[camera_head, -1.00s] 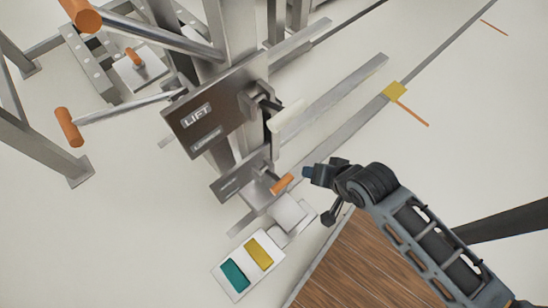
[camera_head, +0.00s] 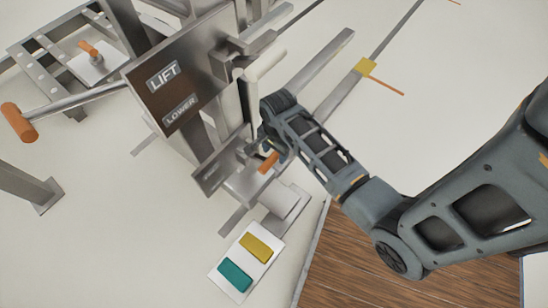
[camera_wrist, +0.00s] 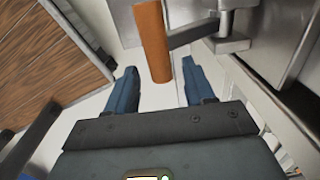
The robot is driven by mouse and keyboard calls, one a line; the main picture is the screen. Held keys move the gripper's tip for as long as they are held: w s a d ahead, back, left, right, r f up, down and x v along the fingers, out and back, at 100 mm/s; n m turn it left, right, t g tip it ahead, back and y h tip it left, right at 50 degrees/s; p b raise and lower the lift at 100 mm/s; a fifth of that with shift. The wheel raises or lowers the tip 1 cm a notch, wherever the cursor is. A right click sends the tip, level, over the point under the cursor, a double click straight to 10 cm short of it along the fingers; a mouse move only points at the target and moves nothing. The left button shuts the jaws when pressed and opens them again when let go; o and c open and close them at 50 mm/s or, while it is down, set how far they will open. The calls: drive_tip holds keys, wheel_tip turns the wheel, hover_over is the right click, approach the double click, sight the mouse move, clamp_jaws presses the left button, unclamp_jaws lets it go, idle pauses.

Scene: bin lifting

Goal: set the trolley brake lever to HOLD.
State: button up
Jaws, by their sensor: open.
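A short lever with an orange grip (camera_head: 268,162) sits beside a small metal plate (camera_head: 207,178) below the LIFT/LOWER panel. It looks like the brake lever, but no HOLD marking can be read. In the wrist view the orange grip (camera_wrist: 154,42) is on a dark metal arm, its near end between my fingertips. My gripper (camera_wrist: 160,85) is open, one blue finger on each side of the grip, with no clear contact. In the head view my gripper (camera_head: 275,147) is partly hidden by my own wrist, right next to the orange grip.
The brown LIFT/LOWER panel (camera_head: 168,88) and a cream handle (camera_head: 266,68) stand close above my gripper. A white pad with yellow and teal buttons (camera_head: 246,261) lies below. A wooden surface (camera_head: 400,258) is at lower right. Another orange-handled lever (camera_head: 88,47) is at upper left.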

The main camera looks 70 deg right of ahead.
sight(275, 155)
drive_tip(key=shift+f+b, duration=0.45)
drive_tip(key=shift+f, duration=1.15)
clamp_jaws()
